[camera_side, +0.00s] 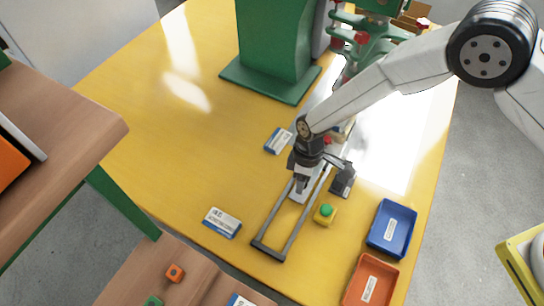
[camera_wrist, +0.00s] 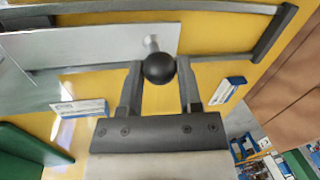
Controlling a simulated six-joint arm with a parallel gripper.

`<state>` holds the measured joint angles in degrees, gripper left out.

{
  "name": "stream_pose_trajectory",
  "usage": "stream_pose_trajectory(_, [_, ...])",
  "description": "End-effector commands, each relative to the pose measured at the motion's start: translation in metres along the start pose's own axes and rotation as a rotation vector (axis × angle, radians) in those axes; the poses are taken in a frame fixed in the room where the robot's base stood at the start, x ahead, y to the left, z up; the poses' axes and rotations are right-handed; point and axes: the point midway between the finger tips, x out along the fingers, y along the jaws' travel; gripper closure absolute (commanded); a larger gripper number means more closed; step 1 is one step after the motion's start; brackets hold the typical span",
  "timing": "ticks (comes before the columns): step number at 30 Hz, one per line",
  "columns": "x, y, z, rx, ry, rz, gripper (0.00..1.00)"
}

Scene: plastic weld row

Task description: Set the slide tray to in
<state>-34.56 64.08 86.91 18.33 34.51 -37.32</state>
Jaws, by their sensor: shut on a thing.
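The slide tray is a flat pale metal plate (camera_wrist: 80,48) between two dark rails (camera_wrist: 215,57). A round black knob (camera_wrist: 159,68) stands on a short post at the plate's edge. My gripper (camera_wrist: 160,70) has its two fingers on either side of the knob and is shut on it. In the side view, my gripper (camera_side: 302,182) is low over the rail frame (camera_side: 268,250), and a small part of the plate shows beneath it. The near end of the frame is empty. My wrist hides the knob and much of the plate in the side view.
A yellow box with a green button (camera_side: 326,213) and a dark block (camera_side: 343,182) stand right of the rails. A blue bin (camera_side: 388,244) and an orange bin (camera_side: 371,262) lie farther right. Label cards (camera_side: 222,222) lie left. A green machine (camera_side: 275,50) stands behind.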

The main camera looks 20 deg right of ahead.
Motion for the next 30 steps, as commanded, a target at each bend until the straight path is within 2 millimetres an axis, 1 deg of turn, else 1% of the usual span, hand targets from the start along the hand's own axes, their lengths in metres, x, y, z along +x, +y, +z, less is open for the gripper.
stream_pose_trajectory(13, [-0.001,0.001,0.000,0.000,-0.001,-0.001,1.00])
stream_pose_trajectory(17, [-0.002,0.010,0.002,0.002,-0.001,-0.001,1.00])
stream_pose_trajectory(20, [-0.005,0.025,0.005,0.004,0.000,0.000,1.00])
stream_pose_trajectory(30, [-0.019,0.097,0.019,0.004,0.001,0.001,1.00])
